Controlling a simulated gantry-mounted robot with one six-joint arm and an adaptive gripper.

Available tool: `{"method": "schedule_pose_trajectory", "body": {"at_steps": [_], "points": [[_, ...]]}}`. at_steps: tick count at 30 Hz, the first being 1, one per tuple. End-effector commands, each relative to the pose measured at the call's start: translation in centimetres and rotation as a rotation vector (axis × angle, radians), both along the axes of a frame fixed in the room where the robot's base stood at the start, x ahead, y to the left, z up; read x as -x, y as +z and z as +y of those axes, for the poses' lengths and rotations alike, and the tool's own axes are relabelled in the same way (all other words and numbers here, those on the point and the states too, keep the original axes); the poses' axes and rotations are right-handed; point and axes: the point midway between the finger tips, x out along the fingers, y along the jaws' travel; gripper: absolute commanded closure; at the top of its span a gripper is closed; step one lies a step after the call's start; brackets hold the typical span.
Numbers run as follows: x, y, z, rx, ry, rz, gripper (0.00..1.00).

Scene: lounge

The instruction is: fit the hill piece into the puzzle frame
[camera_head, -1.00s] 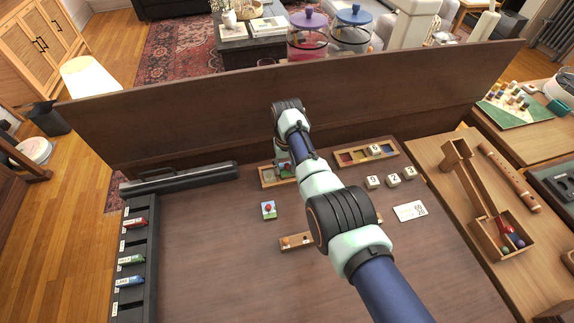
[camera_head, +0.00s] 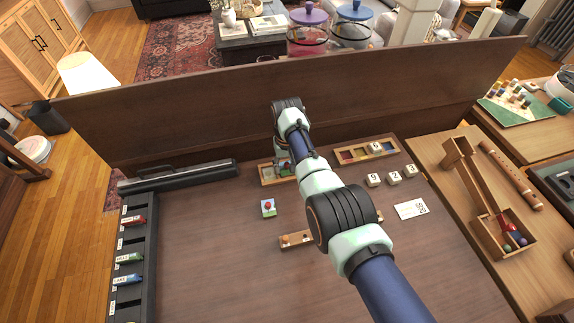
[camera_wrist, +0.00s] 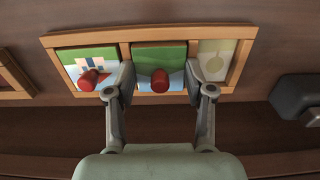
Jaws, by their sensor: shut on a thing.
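The puzzle frame (camera_wrist: 245,62) is a light wooden tray with three compartments; in the head view it lies beyond my arm (camera_head: 263,184). My gripper (camera_wrist: 159,82) is shut on the hill piece (camera_wrist: 150,57), a green and pale blue tile with a red knob. In the wrist view it lines up with the middle compartment; I cannot tell whether it is fully down. A house piece (camera_wrist: 78,62) with a red knob sits in the left compartment. The right compartment (camera_wrist: 214,62) is empty, with a pale tree-like outline. In the head view my gripper (camera_head: 284,168) is partly hidden.
Another red-knobbed tile (camera_head: 268,208) lies on the table in front of the frame. A wooden strip (camera_head: 296,240), number cubes (camera_head: 373,180), a card (camera_head: 410,209) and a colored tray (camera_head: 352,154) lie nearby. A dark upright panel (camera_head: 190,115) stands behind. The table's front left is clear.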

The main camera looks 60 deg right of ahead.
Motion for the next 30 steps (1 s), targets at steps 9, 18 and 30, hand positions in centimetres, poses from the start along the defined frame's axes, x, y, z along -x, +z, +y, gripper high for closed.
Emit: {"method": "schedule_pose_trajectory", "body": {"at_steps": [9, 18, 30], "points": [[0.3, -1.5, 0.3, -0.007, 0.000, 0.006, 0.83], [0.3, -0.9, 0.3, -0.007, 0.000, 0.006, 0.83], [0.3, -0.1, 0.3, -0.005, 0.000, 0.004, 0.83]]}}
